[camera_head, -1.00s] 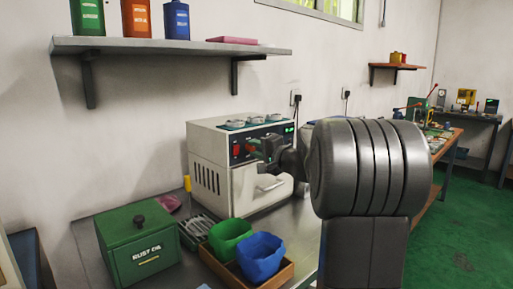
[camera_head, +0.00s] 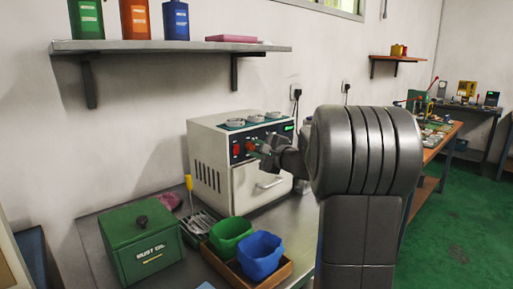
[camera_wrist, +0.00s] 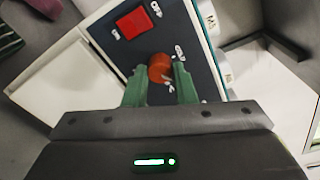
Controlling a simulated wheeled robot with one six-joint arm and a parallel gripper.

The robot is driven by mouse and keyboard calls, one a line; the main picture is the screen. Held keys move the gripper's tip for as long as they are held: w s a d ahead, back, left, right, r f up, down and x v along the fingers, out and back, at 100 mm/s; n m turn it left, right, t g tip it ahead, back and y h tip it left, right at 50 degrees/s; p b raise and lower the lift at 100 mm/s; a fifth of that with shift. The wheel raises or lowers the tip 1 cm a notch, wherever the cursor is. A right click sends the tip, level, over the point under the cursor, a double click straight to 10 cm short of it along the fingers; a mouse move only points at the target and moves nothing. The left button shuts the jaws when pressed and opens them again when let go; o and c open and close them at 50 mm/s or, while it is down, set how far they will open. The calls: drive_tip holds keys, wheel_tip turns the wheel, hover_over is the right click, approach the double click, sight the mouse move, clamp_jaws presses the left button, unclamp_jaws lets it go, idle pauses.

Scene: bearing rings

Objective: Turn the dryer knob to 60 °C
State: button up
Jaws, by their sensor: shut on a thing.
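The dryer (camera_head: 212,165) is a white box on the bench, with a dark control panel on its front. The red-orange knob (camera_wrist: 160,68) sits on that panel, between the tips of the green fingers of my gripper (camera_wrist: 162,84) in the wrist view. My gripper is shut on the knob. In the head view my gripper (camera_head: 262,148) is at the panel, and the knob is largely hidden by it. A red square switch (camera_wrist: 135,22) is beside the knob. White marks around the knob are too small to read.
A green rust oil box (camera_head: 140,245), a green bin (camera_head: 230,232) and a blue bin (camera_head: 262,255) in a wooden tray stand in front of the dryer. Ring-shaped parts (camera_head: 252,119) lie on top of the dryer. A shelf (camera_head: 170,47) with bottles hangs above.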

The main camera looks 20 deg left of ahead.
idle(0.4)
drive_tip(key=o, duration=1)
drive_tip(key=shift+d, duration=0.1)
drive_tip(key=v, duration=1.3)
drive_tip(key=shift+s+d, duration=0.25)
drive_tip(key=x, duration=1.4)
drive_tip(key=shift+d, duration=0.1)
drive_tip(key=shift+d, duration=0.1)
